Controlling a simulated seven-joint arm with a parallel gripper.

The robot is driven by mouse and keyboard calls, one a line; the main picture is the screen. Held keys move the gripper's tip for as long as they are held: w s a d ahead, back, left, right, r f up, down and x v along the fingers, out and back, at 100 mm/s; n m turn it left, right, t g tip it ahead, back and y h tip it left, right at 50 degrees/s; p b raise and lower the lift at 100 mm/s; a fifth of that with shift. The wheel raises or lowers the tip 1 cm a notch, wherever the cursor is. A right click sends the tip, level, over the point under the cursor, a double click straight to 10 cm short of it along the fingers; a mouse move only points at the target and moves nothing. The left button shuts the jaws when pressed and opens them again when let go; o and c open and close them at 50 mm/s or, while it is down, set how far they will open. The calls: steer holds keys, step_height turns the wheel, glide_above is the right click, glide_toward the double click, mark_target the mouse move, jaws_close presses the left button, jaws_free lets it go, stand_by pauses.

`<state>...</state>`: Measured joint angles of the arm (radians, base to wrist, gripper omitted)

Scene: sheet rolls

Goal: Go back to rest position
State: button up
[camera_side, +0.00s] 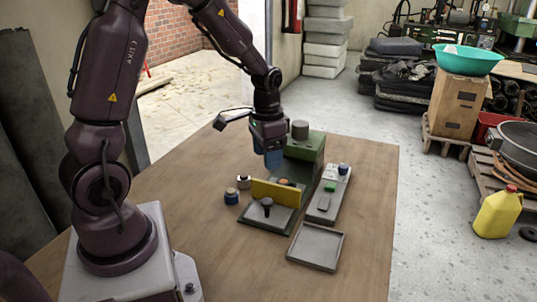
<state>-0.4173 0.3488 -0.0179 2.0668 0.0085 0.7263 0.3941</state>
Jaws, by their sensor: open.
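My gripper (272,160) hangs pointing down from my arm, above the table and close to the left side of the green machine (305,150). Its blue fingers are small in this view and I see nothing held between them; it is open. The machine has a grey cylinder on top, a yellow plate (275,192) across its front and a dark knob on its base. From this angle the gripper overlaps part of the machine, so I cannot tell the exact gap between them.
An empty grey tray (316,247) lies in front. The wooden table (190,205) is bare to the left and front.

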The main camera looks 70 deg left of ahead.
steer(key=s+d+r+t, duration=0.5)
steer(key=s+d+r, duration=0.7)
steer(key=r, duration=0.4)
steer(key=shift+s+d+r+t, duration=0.2)
steer(key=shift+d+r+t, duration=0.1)
steer(key=shift+d, duration=0.5)
